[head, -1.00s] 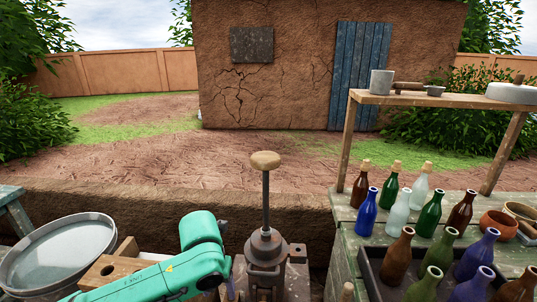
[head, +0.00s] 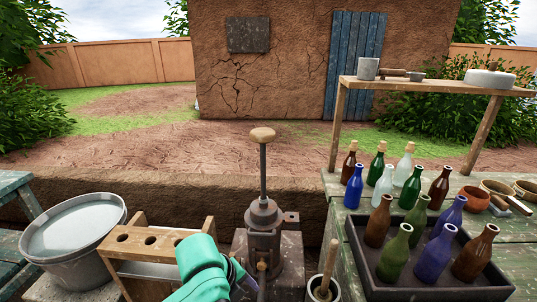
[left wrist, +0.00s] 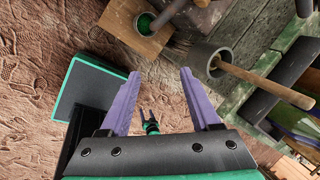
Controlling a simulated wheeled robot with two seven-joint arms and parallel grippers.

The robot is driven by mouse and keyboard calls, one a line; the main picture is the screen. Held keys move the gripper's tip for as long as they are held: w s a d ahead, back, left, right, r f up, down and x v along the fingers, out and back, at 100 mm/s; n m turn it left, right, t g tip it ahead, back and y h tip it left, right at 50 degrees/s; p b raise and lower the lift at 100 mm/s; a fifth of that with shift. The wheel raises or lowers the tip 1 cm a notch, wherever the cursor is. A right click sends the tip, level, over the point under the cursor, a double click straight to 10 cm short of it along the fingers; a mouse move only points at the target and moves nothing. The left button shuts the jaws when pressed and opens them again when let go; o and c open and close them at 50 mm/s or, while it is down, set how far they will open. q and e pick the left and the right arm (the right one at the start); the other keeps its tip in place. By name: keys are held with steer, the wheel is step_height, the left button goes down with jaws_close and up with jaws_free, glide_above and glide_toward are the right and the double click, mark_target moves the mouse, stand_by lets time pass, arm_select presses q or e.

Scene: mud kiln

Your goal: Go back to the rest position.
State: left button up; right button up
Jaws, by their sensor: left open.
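My left arm, teal, comes in at the bottom of the head view. A purple part of my left gripper (head: 240,276) shows there beside the press, with the rest cut off or hidden. In the left wrist view, the two purple fingers of my left gripper (left wrist: 157,88) stand wide apart. Nothing is held between them. Beyond them is reddish ground and a small dark forked shape with teal (left wrist: 148,122), which I cannot identify. My right gripper is not clearly in any view.
An iron lever press (head: 263,225) stands ahead, with a holed wooden rack (head: 165,240) and metal tub (head: 70,228) to its left. A mortar with pestle (head: 325,284) stands right of it. Bottles stand on a green table and in a dark tray (head: 415,290). A shelf (head: 420,86) rises behind.

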arm_select(q)
steer(key=s+a+f+n+y, duration=0.1)
steer(key=s+a+f+n, duration=0.45)
steer(key=n, duration=0.75)
steer(key=s+a+f+n+y, duration=0.25)
steer(key=s+a+n, duration=0.35)
steer(key=a+n, duration=0.55)
steer(key=s+f+n, duration=0.1)
steer(key=s+f, duration=0.1)
steer(key=f, duration=1.1)
steer(key=s+f, duration=0.2)
steer(key=f, duration=1.1)
steer(key=s+a+f+g, duration=0.1)
steer(key=s+a+f, duration=0.2)
steer(key=s+f, duration=0.9)
steer(key=s, duration=0.3)
steer(key=shift+s+g, duration=0.3)
steer(key=shift+g, duration=0.1)
